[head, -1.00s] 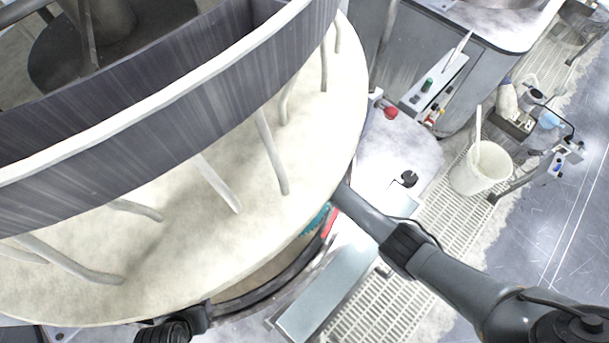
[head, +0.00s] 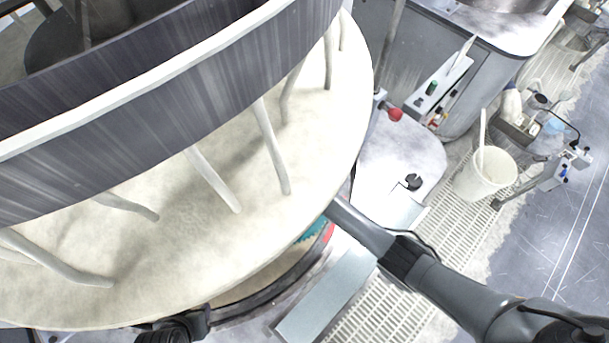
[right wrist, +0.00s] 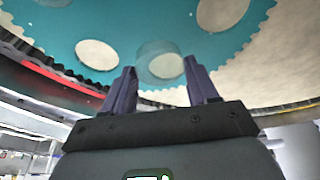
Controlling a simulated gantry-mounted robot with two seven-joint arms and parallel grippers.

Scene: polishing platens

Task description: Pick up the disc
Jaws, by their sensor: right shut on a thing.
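In the right wrist view, my right gripper (right wrist: 160,82) points up under a teal toothed carrier (right wrist: 120,30) with round openings. Its two dark fingers stand apart, shut on a pale, glassy disc (right wrist: 158,50) between their tips; its outline is faint against the carrier. I cannot tell whether the disc is clear of the carrier. In the head view, a small part of the teal carrier (head: 312,230) shows below the large platen's rim, where my right arm reaches in. The right gripper is hidden there. My left gripper is not visible.
The large cream upper platen (head: 225,235) with its grey ring wall (head: 150,120) overhangs the work area. A white bucket (head: 485,172) stands on the grating at right. A red button (head: 395,114) sits on the machine. The floor at far right is clear.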

